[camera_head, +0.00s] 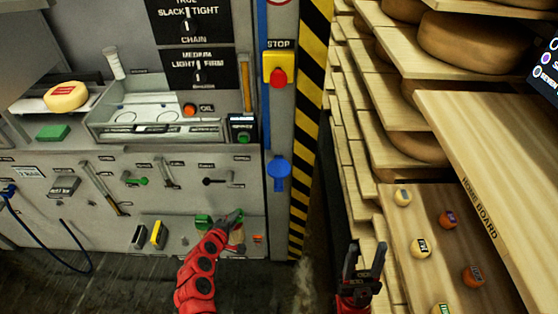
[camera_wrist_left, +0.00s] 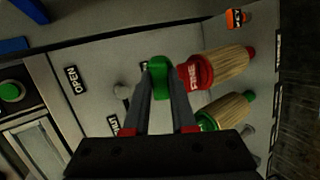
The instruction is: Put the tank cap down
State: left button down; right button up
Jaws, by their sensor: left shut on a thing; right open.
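My left gripper (camera_head: 229,222) is at the lower part of the grey wall panel, its arm coming up from below. In the left wrist view its two fingers (camera_wrist_left: 161,92) are shut on a small rounded green piece (camera_wrist_left: 160,72), which I take to be the tank cap. The piece is at the fingertips, in front of the panel; whether it touches the panel I cannot tell. My right gripper (camera_head: 364,262) is open and empty, beside the wooden shelves.
A red brush (camera_wrist_left: 205,71) and a green brush (camera_wrist_left: 225,112) are close right of the held piece. A tray (camera_head: 160,132) and a cheese wheel (camera_head: 66,96) are higher up. A red stop button (camera_head: 278,77) is on the post. Small labelled cheeses (camera_head: 421,248) lie on a board at right.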

pick_arm(q)
jog(key=r+m+g+p, duration=0.1)
jog(key=r, duration=0.1)
jog(key=w+d+r+m+g+p, duration=0.1)
jog(key=r+g+p, duration=0.1)
jog(key=w+d+r+m+g+h+p, duration=0.1)
jog(key=r+m+g+p, duration=0.1)
jog(key=r, duration=0.1)
notch_tip(320, 180, up, 6)
jog(key=d+m+g+p, duration=0.2)
jog(key=m+g+p, duration=0.2)
notch_tip(320, 180, up, 16)
jog(key=m+g+y, duration=0.2)
jog(key=m+y, duration=0.2)
jog(key=m, duration=0.3)
send_over(279, 167)
jog(key=s+a, duration=0.2)
jog(key=shift+w+a+r+p, duration=0.1)
jog(key=shift+a+r+p, duration=0.1)
jog(key=shift+p, duration=0.1)
jog(key=shift+w+d+f+y+b, duration=0.3)
jog(key=shift+d+f+b, duration=0.1)
jog(key=shift+b, duration=0.35)
jog(key=shift+w+d+b, duration=0.2)
jog(key=shift+w+b, duration=0.15)
jog(key=shift+b, duration=0.2)
jog(key=shift+w+d+b, duration=0.15)
jog(key=shift+d+b, duration=0.35)
jog(key=shift+b, duration=0.45)
jog(key=shift+f, duration=1.55)
